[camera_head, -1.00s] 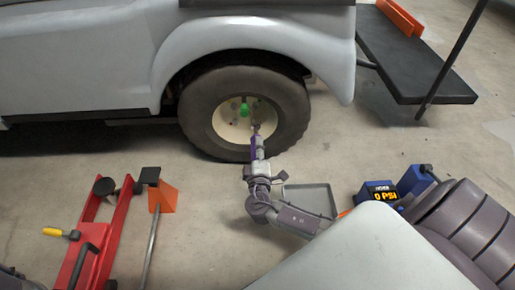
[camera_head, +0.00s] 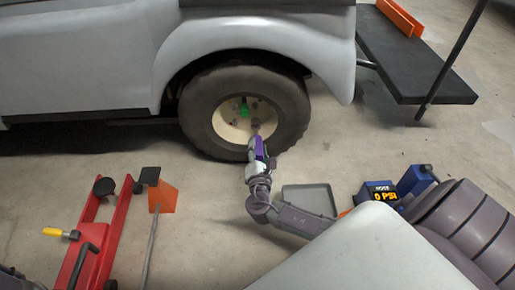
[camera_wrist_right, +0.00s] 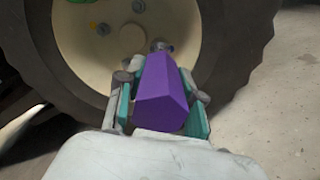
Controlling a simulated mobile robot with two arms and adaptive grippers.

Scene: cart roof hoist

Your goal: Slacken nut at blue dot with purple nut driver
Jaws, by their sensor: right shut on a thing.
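My right gripper (camera_head: 259,160) is shut on the purple nut driver (camera_head: 261,150) in front of the lower rim. In the right wrist view the purple handle (camera_wrist_right: 163,92) lies between the two teal-sided fingers. Its metal end (camera_wrist_right: 161,46) points at the rim; I cannot tell whether it sits on a nut. My left gripper is not in view.
A red floor jack (camera_head: 105,229) and an orange wedge (camera_head: 164,197) are at the left. A black step (camera_head: 405,60) is at the upper right.

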